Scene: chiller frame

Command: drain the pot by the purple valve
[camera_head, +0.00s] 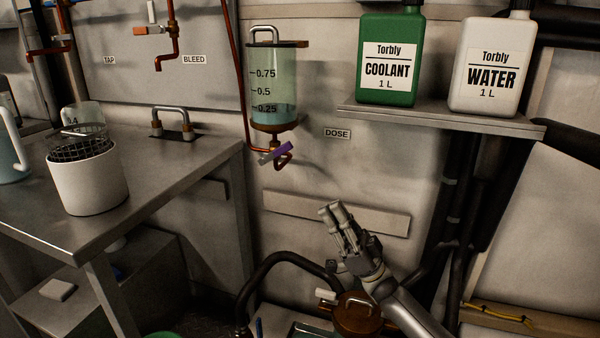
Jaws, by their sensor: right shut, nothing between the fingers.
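The pot (274,85) is a clear cylinder with a handled lid, fixed to the wall and marked 0.25, 0.5 and 0.75. Blue-green liquid stands in it at about the 0.25 mark. The purple valve (275,152) sits on the copper pipe under the pot, its lever slanting up to the right. My right gripper (334,210) is below and to the right of the valve, apart from it, with its fingers together and nothing held. My left gripper is not in view.
A green coolant bottle (390,55) and a white water bottle (491,65) stand on a wall shelf (440,117). A white bin (87,180) with a wire basket stands on the left bench (150,175). A black hose (285,257) curves to a brown lidded vessel (357,315) below my gripper.

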